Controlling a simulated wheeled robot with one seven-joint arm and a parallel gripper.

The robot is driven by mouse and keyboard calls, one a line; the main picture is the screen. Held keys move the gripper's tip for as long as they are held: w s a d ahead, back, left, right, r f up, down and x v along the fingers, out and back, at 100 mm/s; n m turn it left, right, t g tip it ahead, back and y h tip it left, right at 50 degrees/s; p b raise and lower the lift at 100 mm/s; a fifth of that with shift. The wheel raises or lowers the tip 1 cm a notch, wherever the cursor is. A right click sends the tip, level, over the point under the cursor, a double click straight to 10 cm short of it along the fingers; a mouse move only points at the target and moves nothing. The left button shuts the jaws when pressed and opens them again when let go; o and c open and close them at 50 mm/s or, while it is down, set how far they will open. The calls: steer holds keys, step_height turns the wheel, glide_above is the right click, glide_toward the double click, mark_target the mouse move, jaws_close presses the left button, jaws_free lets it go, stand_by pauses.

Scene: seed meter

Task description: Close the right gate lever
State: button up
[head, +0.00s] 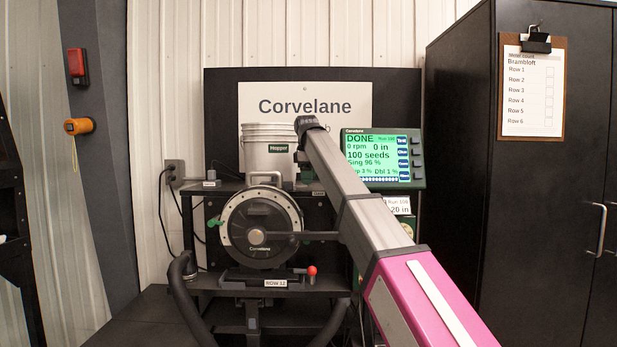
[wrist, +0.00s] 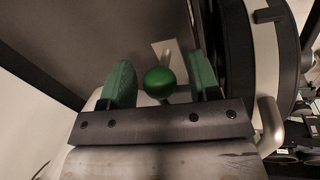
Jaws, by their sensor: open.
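In the wrist view my gripper (wrist: 160,66) is open, with one green-padded finger on each side of a green ball knob (wrist: 160,82). The knob looks like the end of a lever; a pale bracket shows just behind it. I see no clear contact between the pads and the knob. In the head view the round black seed meter (head: 262,212) stands at the middle, with a green tab at its left edge. My arm crosses the right side of the meter, and my gripper and the green knob cannot be made out there.
A red-knobbed lever (head: 311,270) stands below the meter. A white hopper bucket (head: 268,150) is above it. A lit monitor (head: 383,157) reads DONE, 0 rpm, 100 seeds. A dark cabinet (head: 540,220) is at the right. In the wrist view a pale curved handle (wrist: 269,125) is near my gripper.

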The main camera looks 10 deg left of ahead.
jaws_close()
steer(key=shift+s+a, duration=0.15)
steer(key=shift+a, duration=0.5)
steer(key=shift+s+a, duration=0.15)
steer(key=shift+a, duration=0.5)
jaws_free()
steer(key=shift+a, duration=0.15)
steer(key=shift+r, duration=0.1)
step_height(320, 180, up, 10)
steer(key=s, duration=0.2)
steer(key=shift+r, duration=0.25)
steer(key=shift+s, duration=0.15)
